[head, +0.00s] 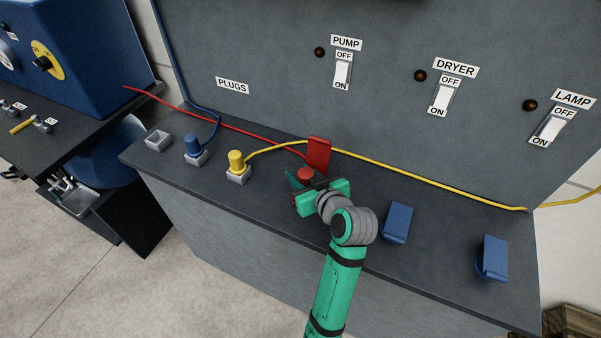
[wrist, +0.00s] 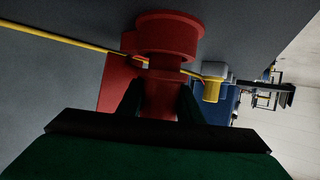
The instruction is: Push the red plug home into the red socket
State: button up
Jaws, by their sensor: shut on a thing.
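My gripper (head: 318,196) is shut on the red plug (head: 305,174), whose round top shows above the jaws. In the wrist view the plug's narrow body (wrist: 161,95) is between the two fingers. A wider stepped red round part (wrist: 165,38) lies at its far end, and I cannot tell where plug ends and socket begins. The red socket's lid (head: 319,152) stands raised just behind the plug, and it shows at left in the wrist view (wrist: 113,82). The plug and my gripper hide the socket's mouth in the head view, so the plug's depth is unclear.
A yellow plug (head: 236,160) and a blue plug (head: 193,146) stand in grey holders at left, beside an empty holder (head: 158,139). Two blue-lidded sockets (head: 397,222) (head: 494,257) are at right. A yellow cable (head: 430,180) runs behind the red lid along the panel.

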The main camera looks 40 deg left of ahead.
jog(key=shift+f, duration=0.85)
jog(key=o, duration=1.2)
jog(key=shift+r, duration=0.1)
jog(key=shift+w+d, duration=0.1)
jog(key=shift+d, duration=0.15)
jog(key=v, duration=1)
jog(key=shift+s+r, duration=0.15)
jog(key=shift+s, duration=0.25)
